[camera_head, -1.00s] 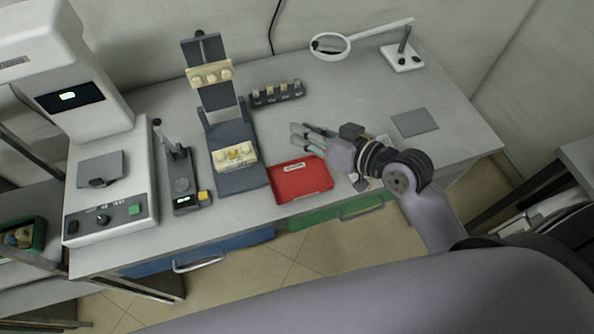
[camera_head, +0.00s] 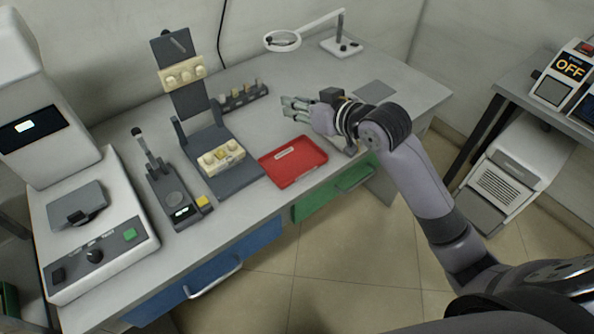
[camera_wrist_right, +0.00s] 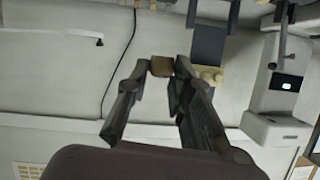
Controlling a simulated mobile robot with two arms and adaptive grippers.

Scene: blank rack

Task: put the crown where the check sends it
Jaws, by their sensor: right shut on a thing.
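My right gripper (camera_head: 292,108) is above the table, behind the red tray (camera_head: 314,153). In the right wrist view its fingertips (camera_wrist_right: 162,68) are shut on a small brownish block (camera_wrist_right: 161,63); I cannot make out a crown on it. The articulator (camera_head: 190,98) stands left of the gripper, with a cream upper cast (camera_head: 184,75) and lower cast (camera_head: 222,156). Left of it is a small gauge (camera_head: 174,200) with a lit display too small to read. My left gripper is not in view.
A white machine (camera_head: 95,235) fills the left end. A magnifier (camera_head: 283,41) and grey mat (camera_head: 375,91) are at the back and right. Blue (camera_head: 235,262) and green (camera_head: 335,190) drawers are shut.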

